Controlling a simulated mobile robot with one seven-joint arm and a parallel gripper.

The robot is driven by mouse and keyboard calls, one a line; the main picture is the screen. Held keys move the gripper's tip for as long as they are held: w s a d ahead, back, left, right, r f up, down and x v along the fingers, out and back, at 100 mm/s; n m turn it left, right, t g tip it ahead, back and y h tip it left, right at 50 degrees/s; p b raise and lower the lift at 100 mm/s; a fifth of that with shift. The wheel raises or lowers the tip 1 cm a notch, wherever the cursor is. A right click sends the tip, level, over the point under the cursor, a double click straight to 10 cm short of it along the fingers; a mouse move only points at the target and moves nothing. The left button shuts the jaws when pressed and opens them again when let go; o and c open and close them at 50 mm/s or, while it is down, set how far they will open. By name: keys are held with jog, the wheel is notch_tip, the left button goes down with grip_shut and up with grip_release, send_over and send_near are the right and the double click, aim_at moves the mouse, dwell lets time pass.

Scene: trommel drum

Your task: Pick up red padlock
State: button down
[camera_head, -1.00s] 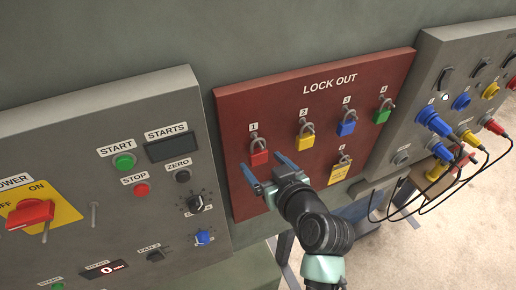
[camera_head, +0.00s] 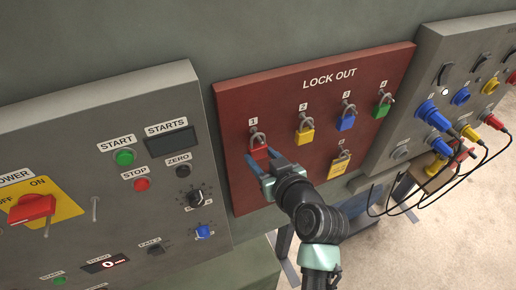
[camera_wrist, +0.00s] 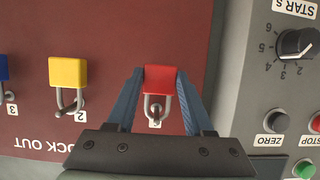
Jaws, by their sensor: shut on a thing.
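The red padlock (camera_head: 260,152) hangs by its shackle from hook 1 on the dark red LOCK OUT board (camera_head: 230,100). In the wrist view the red padlock (camera_wrist: 160,79) sits between the two blue fingers, its shackle towards the label 1. My gripper (camera_head: 262,160) has reached the padlock and is shut on its body, a finger on each side. It also shows in the wrist view (camera_wrist: 160,82). In the head view the fingers partly cover the padlock's lower part.
Yellow (camera_head: 305,135), blue (camera_head: 346,121) and green (camera_head: 382,108) padlocks hang to the right. A yellow tagged padlock (camera_head: 340,162) hangs lower. A grey control panel (camera_head: 110,110) stands close on the left. A panel with cables (camera_head: 440,90) stands on the right.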

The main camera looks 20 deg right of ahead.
jog(key=shift+r, duration=0.2)
jog(key=shift+s+r+b, duration=0.1)
jog(key=shift+r+b, duration=0.45)
jog(key=shift+b, duration=0.05)
jog(key=s+b, duration=0.5)
jog(key=s, duration=1.2)
jog(key=shift+s+d+b, duration=0.3)
jog(key=shift+s, duration=0.1)
jog(key=shift+r+p, duration=0.4)
jog(key=shift+r, duration=0.05)
jog(key=shift+s, duration=0.1)
jog(key=shift+s+d+p, duration=0.1)
jog(key=shift+s+p, duration=0.25)
jog(key=shift+s, duration=1.8)
